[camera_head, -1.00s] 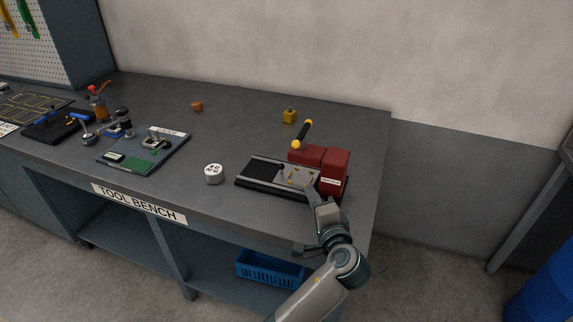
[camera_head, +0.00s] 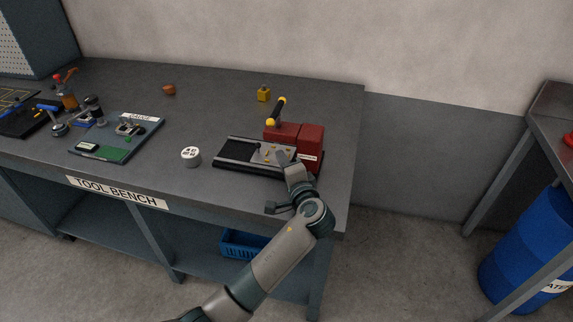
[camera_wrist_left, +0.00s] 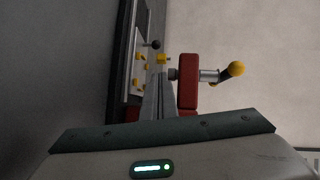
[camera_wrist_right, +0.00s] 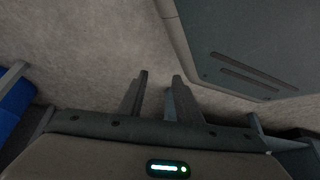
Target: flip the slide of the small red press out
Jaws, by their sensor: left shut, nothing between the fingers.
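The small red press (camera_head: 311,140) stands at the right part of the bench, with a black handle with yellow ends above it. Its slide (camera_head: 263,157), a light plate with yellow pins and a black knob, lies on a dark rail base (camera_head: 232,152) left of the red block. The slide also shows edge-on in the left wrist view (camera_wrist_left: 137,62). My left gripper (camera_head: 281,156) is shut and empty, its tips at the near side of the slide by the red block; contact cannot be told. My right gripper (camera_wrist_right: 160,78) is open and empty, away from the press.
A blue bin (camera_head: 243,244) is on the lower shelf. A blue barrel (camera_head: 535,250) stands at the right.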

